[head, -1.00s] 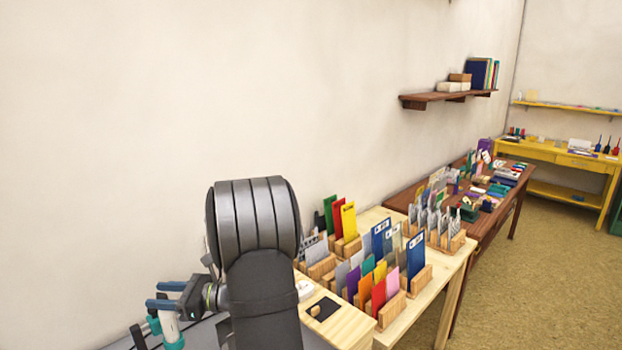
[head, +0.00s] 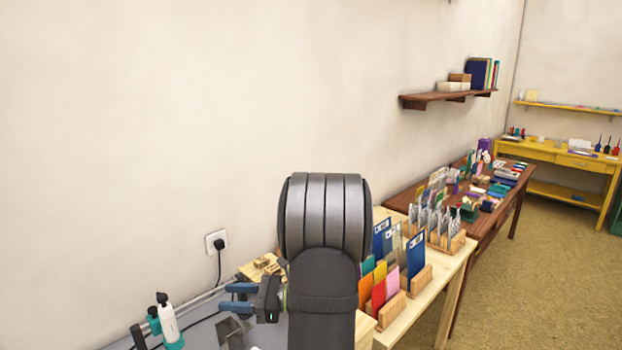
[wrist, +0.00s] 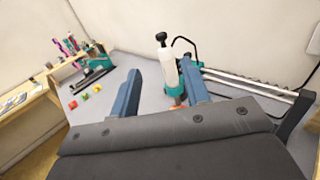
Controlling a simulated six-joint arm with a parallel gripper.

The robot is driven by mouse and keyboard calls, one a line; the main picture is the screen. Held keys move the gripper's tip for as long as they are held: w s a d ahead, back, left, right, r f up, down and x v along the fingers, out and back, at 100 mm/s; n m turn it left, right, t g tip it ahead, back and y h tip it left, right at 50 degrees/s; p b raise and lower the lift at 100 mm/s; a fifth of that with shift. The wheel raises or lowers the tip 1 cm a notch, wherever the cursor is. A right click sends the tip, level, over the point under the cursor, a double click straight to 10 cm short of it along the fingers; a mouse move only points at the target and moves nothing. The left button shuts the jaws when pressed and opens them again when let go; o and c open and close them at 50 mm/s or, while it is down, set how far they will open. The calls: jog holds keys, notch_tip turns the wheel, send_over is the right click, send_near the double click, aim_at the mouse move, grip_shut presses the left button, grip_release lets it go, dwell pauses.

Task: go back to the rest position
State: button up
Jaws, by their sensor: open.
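My gripper (head: 230,297) is open, with its two blue fingers pointing left over the grey worktop (head: 202,337) in the head view. In the wrist view the gripper (wrist: 160,66) shows nothing clasped between its fingers. A white and teal bottle (head: 168,322) stands upright left of the fingertips, apart from them in the head view. The bottle (wrist: 163,72) also shows in the wrist view, beyond the gap between the fingers, with a black top. My arm hides part of the wooden table.
A wooden table with racks of coloured cards (head: 392,290) stands right of my arm. A wall socket (head: 216,242) with a black plug is behind. Small red, yellow and green pieces (wrist: 84,96) lie on the grey top in the wrist view. A brown table (head: 500,207) stands farther right.

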aim_at(171, 307)
jog(key=a, duration=1.1)
jog(key=a+f, duration=0.1)
jog(key=a, duration=0.5)
jog(key=shift+a, duration=0.3)
notch_tip(171, 307, down, 3)
jog(key=shift+r, duration=0.1)
jog(key=d, duration=1.7)
jog(key=s+a+n+g+h, duration=0.7)
jog(key=n+h, duration=0.1)
jog(key=n, duration=0.3)
jog(key=shift+s+a, duration=0.35)
jog(key=shift+a, duration=0.05)
jog(key=shift+r, duration=0.1)
